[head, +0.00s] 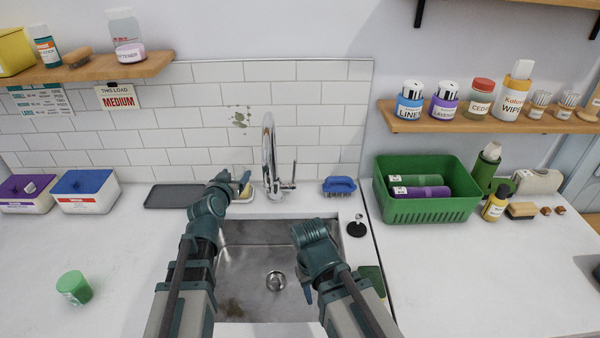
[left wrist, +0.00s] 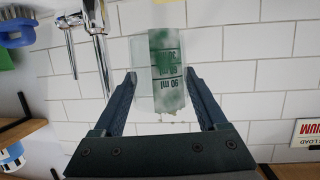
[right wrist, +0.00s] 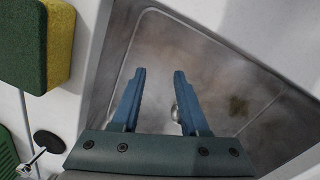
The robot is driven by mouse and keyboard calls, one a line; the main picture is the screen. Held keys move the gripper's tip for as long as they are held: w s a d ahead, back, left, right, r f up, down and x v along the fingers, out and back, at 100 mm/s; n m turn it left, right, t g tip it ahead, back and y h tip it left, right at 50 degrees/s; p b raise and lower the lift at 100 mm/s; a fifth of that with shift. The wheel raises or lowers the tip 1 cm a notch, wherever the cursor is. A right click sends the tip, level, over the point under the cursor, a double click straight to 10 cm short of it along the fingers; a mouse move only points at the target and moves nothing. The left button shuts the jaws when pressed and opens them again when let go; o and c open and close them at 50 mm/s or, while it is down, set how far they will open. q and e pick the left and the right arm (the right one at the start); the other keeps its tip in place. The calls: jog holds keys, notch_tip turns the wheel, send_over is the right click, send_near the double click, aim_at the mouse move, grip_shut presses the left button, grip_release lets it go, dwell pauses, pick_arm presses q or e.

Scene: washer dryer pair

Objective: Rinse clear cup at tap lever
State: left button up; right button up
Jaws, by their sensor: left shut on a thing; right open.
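The clear cup (left wrist: 143,85), printed with green marks and "90 ml", sits between the fingers of my left gripper (left wrist: 160,76) in the left wrist view. That gripper is shut on it. In the head view my left gripper (head: 241,188) is at the back of the sink, left of the tap, and the cup is hard to make out. The chrome tap (head: 268,150) has its lever (head: 289,186) on its right side; the tap also shows in the left wrist view (left wrist: 94,25). My right gripper (right wrist: 157,75) is open and empty above the sink.
The steel sink (head: 240,285) has a round drain (head: 276,281). A blue brush (head: 340,186) lies right of the tap, a grey tray (head: 172,196) left. A green basket (head: 430,207) stands right. A green cup (head: 74,288) is at left. A sponge (right wrist: 58,40) lies beside the sink.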

pick_arm(q)
jog(key=shift+w+d+f, duration=0.15)
jog(key=shift+d+f, duration=0.05)
jog(key=shift+f, duration=0.3)
pick_arm(e)
jog(key=f, duration=0.1)
pick_arm(q)
jog(key=shift+w+d, duration=0.15)
pick_arm(e)
notch_tip(320, 180, up, 25)
jog(key=m+y+p, duration=0.2)
jog(key=p, duration=2.3)
send_over(293, 182)
jog(key=d, duration=0.1)
jog(key=shift+w+d+f, duration=0.1)
jog(key=shift+w+f, duration=0.05)
jog(key=shift+w, duration=0.15)
pick_arm(q)
notch_tip(293, 182, up, 25)
jog(key=shift+b, duration=0.3)
jog(key=shift+f, duration=0.2)
pick_arm(e)
jog(key=shift+f, duration=0.15)
jog(key=f+b, duration=1.2)
jog(key=shift+a, duration=0.4)
pick_arm(q)
notch_tip(293, 182, down, 12)
jog(key=shift+r, duration=0.1)
pick_arm(e)
jog(key=shift+r, duration=0.15)
